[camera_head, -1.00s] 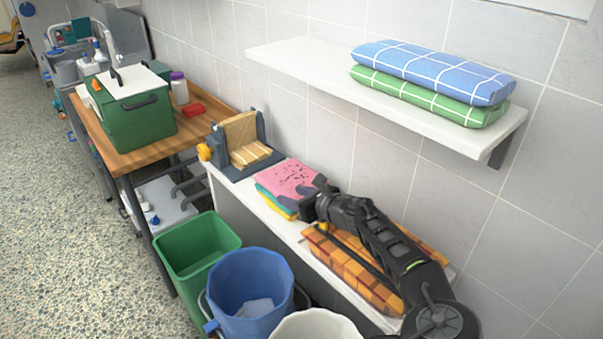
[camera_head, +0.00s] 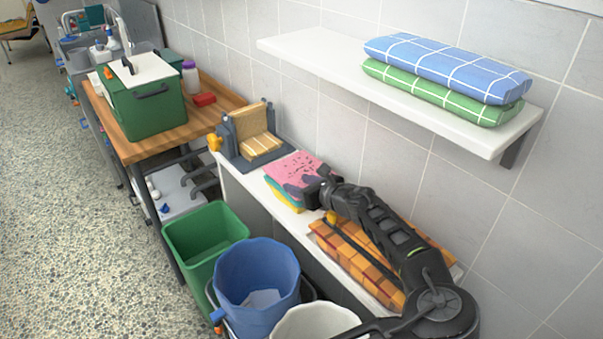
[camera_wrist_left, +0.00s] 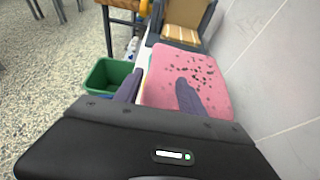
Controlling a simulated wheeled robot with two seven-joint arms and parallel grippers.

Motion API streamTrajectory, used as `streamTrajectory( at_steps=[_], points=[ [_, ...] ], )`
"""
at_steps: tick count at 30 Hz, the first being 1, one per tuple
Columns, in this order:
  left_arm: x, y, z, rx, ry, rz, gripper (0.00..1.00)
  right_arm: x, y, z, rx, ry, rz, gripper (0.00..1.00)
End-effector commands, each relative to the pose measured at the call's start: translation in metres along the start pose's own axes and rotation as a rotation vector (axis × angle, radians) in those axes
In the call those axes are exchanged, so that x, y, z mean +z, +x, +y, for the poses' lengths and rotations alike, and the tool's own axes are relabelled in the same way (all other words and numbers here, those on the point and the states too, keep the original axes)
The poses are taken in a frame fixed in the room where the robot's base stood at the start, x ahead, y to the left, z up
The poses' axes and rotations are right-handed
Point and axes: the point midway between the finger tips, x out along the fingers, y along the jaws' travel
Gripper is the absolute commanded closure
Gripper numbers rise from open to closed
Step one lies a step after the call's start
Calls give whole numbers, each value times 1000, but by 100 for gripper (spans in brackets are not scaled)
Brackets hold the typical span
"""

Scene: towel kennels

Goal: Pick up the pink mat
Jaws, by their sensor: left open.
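The pink mat (camera_head: 290,170) with dark specks lies on top of a small stack, over yellow and teal layers, on a narrow white shelf. It also shows in the left wrist view (camera_wrist_left: 205,75). My left gripper (camera_head: 310,190) is at the near end of the stack, open and empty. In the left wrist view, one finger of my left gripper (camera_wrist_left: 158,92) is beside the mat's left edge and the other overlaps its pink top. Whether the fingers touch the mat cannot be told. My right gripper is not in view.
A grey holder with a tan pad (camera_head: 254,140) stands beyond the stack. An orange checked cloth (camera_head: 350,258) lies under my forearm. Green (camera_head: 203,245) and blue (camera_head: 256,280) bins stand below. An upper shelf (camera_head: 400,100) bears blue and green folded towels; the wall is close behind.

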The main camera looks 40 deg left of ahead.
Motion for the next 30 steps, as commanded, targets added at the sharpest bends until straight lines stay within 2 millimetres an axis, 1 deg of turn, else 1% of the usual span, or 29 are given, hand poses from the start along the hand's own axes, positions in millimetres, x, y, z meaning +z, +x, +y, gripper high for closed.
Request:
streamTrajectory(
  at_steps=[5, 8, 11, 13, 16, 19, 30],
  points=[
    [1, 3, 1, 2, -1, 0, 53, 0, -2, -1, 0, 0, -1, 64],
    [2, 14, 2, 4, 2, -1, 53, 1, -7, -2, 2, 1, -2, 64],
    [2, 29, 3, 5, 2, -2, 53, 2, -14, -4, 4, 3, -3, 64],
    [1, 40, 3, 4, 0, -1, 53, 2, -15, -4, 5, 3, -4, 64],
    [0, 50, 2, 3, 1, 0, 53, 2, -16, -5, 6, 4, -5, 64],
    [-1, 52, 2, 1, 0, 1, 53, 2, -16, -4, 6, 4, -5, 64],
    [-1, 52, 2, 1, 0, 1, 53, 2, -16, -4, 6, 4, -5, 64]
  ],
)
